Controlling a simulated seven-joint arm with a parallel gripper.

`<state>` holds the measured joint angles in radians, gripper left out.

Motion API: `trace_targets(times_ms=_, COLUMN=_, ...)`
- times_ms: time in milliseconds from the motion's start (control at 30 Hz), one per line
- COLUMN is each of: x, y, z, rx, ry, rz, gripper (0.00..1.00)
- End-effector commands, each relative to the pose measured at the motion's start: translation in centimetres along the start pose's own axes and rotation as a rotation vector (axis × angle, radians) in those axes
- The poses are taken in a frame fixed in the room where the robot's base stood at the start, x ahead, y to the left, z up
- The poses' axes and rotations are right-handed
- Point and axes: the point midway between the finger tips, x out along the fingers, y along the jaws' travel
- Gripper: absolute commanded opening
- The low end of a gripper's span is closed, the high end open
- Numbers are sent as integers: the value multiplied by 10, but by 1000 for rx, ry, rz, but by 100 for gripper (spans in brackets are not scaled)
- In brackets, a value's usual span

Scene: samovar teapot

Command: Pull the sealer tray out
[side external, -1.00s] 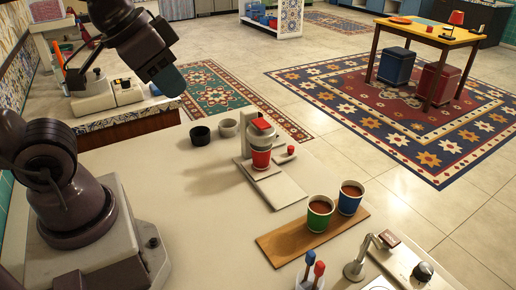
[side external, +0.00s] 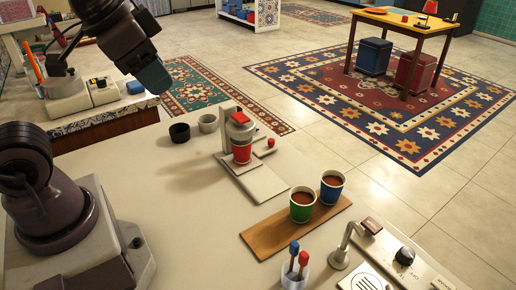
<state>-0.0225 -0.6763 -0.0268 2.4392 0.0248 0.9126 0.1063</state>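The sealer (side external: 238,118) is a pale stand with a red top, in the middle of the counter. A red cup (side external: 242,152) stands under its head. The light sealer tray (side external: 266,188) lies at its base and reaches toward the lower right; I cannot tell how far it is out. A small red knob (side external: 271,142) sits at the right of the sealer. My gripper (side external: 155,80) is up at the upper left, with a blue-teal end, well apart from the sealer and tray. Its fingers are too unclear to tell open or shut.
Black (side external: 179,132) and pale (side external: 208,123) round bowls stand behind the sealer. Green (side external: 303,206) and blue (side external: 331,188) cups stand on a wooden board (side external: 262,238) at front right. A holder (side external: 294,276) with blue and red-topped sticks is nearer. The counter left of the sealer is clear.

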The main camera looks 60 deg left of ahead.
Motion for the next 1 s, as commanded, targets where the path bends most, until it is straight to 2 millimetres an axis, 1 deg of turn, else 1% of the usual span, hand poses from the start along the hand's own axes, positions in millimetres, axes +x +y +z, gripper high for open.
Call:
trace_targets(times_ms=167, x=13, y=-13, z=-53, rx=408, ry=-117, rz=-56, gripper=48)
trace_targets(times_ms=200, x=19, y=-16, z=-67, rx=520, ry=-147, rz=-59, gripper=48)
trace_targets(times_ms=267, x=30, y=-21, z=-86, rx=685, ry=-191, rz=-53, gripper=48)
trace_targets(times_ms=300, x=38, y=-23, z=-99, rx=794, ry=-218, rz=-42, gripper=48)
trace_targets(times_ms=367, x=53, y=-28, z=-117, rx=953, ry=-255, rz=-18, gripper=48)
trace_targets(times_ms=400, x=64, y=-31, z=-128, rx=1057, ry=-277, rz=4, gripper=48)
trace_targets(times_ms=467, x=82, y=-37, z=-144, rx=1211, ry=-303, rz=43, gripper=48)
trace_targets(times_ms=500, x=95, y=-41, z=-154, rx=1311, ry=-317, rz=73, gripper=48)
trace_targets(times_ms=567, x=115, y=-47, z=-168, rx=1455, ry=-328, rz=122, gripper=48)
trace_targets(times_ms=600, x=130, y=-52, z=-175, rx=1549, ry=-332, rz=158, gripper=48)
trace_targets(times_ms=667, x=152, y=-60, z=-185, rx=1685, ry=-329, rz=214, gripper=48)
trace_targets(times_ms=700, x=168, y=-66, z=-191, rx=1771, ry=-320, rz=253, gripper=48)
trace_targets(times_ms=767, x=192, y=-76, z=-197, rx=1895, ry=-301, rz=313, gripper=48)
trace_targets(times_ms=800, x=208, y=-83, z=-200, rx=1974, ry=-282, rz=350, gripper=48)
trace_targets(times_ms=867, x=232, y=-95, z=-202, rx=2085, ry=-248, rz=408, gripper=48)
trace_targets(times_ms=900, x=248, y=-103, z=-202, rx=2152, ry=-221, rz=442, gripper=48)
trace_targets(times_ms=1000, x=284, y=-121, z=-198, rx=2295, ry=-150, rz=516, gripper=48)
